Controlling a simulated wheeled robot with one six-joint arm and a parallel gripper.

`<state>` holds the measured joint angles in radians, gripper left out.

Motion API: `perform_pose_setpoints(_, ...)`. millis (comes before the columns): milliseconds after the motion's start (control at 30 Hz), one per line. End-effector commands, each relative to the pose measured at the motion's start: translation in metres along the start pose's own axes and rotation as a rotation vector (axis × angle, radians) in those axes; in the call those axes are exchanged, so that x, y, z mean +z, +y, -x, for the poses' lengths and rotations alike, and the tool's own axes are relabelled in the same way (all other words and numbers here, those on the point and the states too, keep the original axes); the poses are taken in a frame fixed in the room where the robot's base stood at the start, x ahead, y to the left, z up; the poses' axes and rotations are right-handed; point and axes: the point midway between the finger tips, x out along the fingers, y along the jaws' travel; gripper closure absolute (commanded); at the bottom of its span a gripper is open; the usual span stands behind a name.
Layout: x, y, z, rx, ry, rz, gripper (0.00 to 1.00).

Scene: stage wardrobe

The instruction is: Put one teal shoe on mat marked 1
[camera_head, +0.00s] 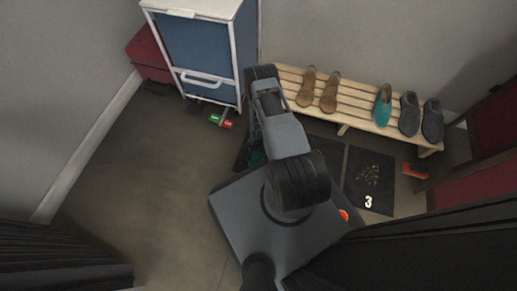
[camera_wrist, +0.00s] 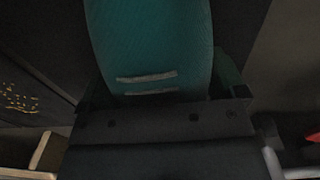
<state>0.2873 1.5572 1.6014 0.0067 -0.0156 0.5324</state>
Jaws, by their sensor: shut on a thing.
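My gripper (camera_wrist: 160,92) is shut on a teal shoe (camera_wrist: 150,45) with two pale stripes, which fills the upper middle of the wrist view. In the head view my arm hides most of the gripper, and only a bit of teal shows beside it (camera_head: 257,157). Another teal shoe (camera_head: 383,106) stands on the slatted bench. A dark mat (camera_head: 322,157) lies partly behind my arm, and its number is hidden. A dark strip, perhaps another mat, shows left of the arm (camera_head: 243,150). No mat with a visible 1 shows. I cannot tell whether the held shoe touches the floor.
The wooden bench (camera_head: 345,124) also holds tan shoes (camera_head: 318,90) and dark grey shoes (camera_head: 421,117). A mat marked 3 (camera_head: 379,170) lies before it, with an orange-red object (camera_head: 415,170) to its right. A blue cabinet (camera_head: 206,50) stands at the back. The left floor is clear.

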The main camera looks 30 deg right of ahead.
Motion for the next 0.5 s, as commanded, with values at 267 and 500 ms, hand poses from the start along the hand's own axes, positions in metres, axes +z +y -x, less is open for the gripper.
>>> perform_pose_setpoints(267,-0.0005,0.0009,-0.0042,0.000,0.000,-0.002,0.03)
perform_pose_setpoints(500,-0.0004,0.0009,-0.0039,0.000,0.000,-0.002,0.00)
